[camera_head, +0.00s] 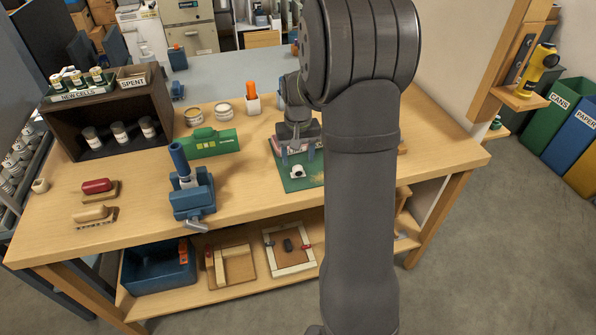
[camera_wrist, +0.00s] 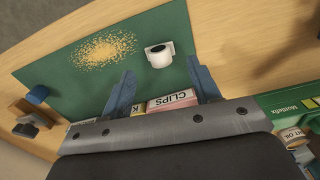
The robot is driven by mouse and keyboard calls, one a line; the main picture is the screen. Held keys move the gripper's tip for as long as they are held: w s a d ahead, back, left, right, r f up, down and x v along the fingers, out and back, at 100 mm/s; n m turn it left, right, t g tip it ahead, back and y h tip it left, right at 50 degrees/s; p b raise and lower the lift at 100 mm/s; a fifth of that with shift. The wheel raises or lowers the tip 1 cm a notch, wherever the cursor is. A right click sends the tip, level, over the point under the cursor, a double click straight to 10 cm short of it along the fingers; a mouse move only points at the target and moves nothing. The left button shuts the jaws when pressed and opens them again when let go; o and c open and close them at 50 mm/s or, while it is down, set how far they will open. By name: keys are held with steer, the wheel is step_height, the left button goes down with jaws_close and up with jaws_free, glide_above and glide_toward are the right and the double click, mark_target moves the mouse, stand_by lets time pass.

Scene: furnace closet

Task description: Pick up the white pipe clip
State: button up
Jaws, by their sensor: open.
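The white pipe clip (camera_wrist: 159,54) lies on a green mat (camera_wrist: 60,70); it is a small white ring-like piece with a dark opening. It also shows in the head view as a small white piece (camera_head: 297,171) on the mat, just in front of my gripper (camera_head: 297,154). In the wrist view my gripper (camera_wrist: 160,68) has its two blue fingers spread wide and nothing between them. The clip is just beyond the fingertips, roughly centred between them. I cannot tell the exact height of the fingers above the mat.
A box marked CLIPS (camera_wrist: 172,101) stands near the gripper base. Yellowish grains (camera_wrist: 105,48) are spread on the mat beside the clip. A green case (camera_head: 208,142) and a blue vise (camera_head: 192,198) stand to the left on the bench. The wood in front is clear.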

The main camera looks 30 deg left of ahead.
mark_target(298, 167)
steer(key=f, duration=0.5)
steer(key=shift+w+a+f, duration=0.1)
steer(key=shift+w+f, duration=0.1)
steer(key=shift+f, duration=0.1)
steer(key=shift+c, duration=0.5)
steer(key=c, duration=1)
